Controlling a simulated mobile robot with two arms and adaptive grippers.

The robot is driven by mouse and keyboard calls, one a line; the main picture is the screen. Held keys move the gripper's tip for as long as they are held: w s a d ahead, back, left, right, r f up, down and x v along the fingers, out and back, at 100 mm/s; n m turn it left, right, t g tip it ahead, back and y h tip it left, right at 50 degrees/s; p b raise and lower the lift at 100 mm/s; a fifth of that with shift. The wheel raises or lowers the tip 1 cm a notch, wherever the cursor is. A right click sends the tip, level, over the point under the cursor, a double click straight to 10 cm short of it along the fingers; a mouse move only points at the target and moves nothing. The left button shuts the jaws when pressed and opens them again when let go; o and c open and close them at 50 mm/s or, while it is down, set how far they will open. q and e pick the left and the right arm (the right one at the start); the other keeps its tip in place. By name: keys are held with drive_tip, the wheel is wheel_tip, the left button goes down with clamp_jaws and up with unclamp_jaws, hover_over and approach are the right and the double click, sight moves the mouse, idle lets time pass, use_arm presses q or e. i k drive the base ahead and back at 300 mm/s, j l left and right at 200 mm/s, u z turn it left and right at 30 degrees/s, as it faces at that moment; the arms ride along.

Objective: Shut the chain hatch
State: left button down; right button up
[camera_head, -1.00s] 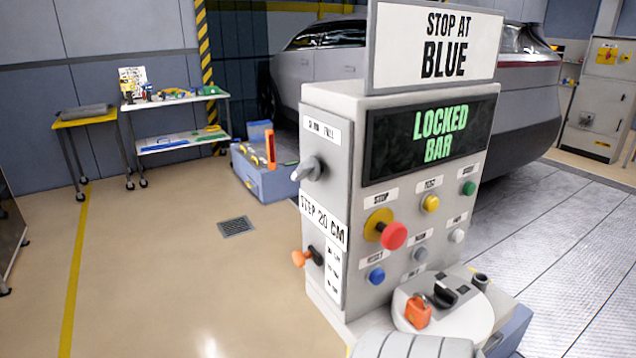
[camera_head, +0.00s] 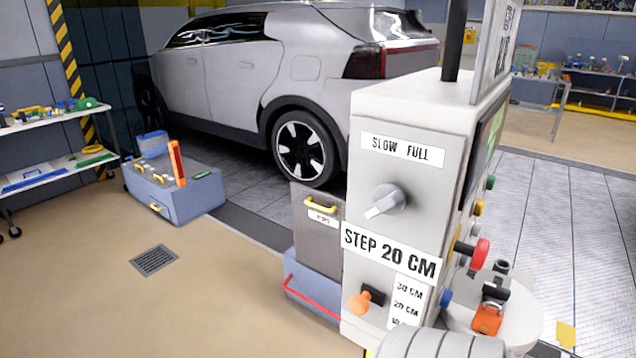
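A grey panel (camera_head: 322,262) with a yellow handle (camera_head: 320,207) and a small label stands just left of the control cabinet, partly hidden by it. The label is too small to read surely, so I cannot tell whether this is the chain hatch or whether it is open. The pale control cabinet (camera_head: 400,108) has a grey selector knob (camera_head: 386,201), a "STEP 20 CM" sign (camera_head: 390,252) and an orange lever (camera_head: 361,301) on its near side. Neither of my grippers is in view.
A grey car (camera_head: 235,75) stands behind the cabinet. A blue-grey box (camera_head: 178,195) with an upright orange part stands to the left. A shelf cart (camera_head: 55,165) is at the far left. An orange padlock (camera_head: 487,319) sits at lower right. The floor at lower left is clear.

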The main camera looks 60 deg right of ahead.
sight(319, 216)
drive_tip(key=i+l+z, duration=0.1)
drive_tip(key=i+z, duration=0.35)
drive_tip(key=i+j+z, duration=0.1)
drive_tip(key=i+z, duration=0.3)
drive_tip(key=i, duration=0.3)
drive_tip(key=i+j+z, duration=0.25)
drive_tip(key=i+z, duration=0.2)
drive_tip(key=i, duration=0.1)
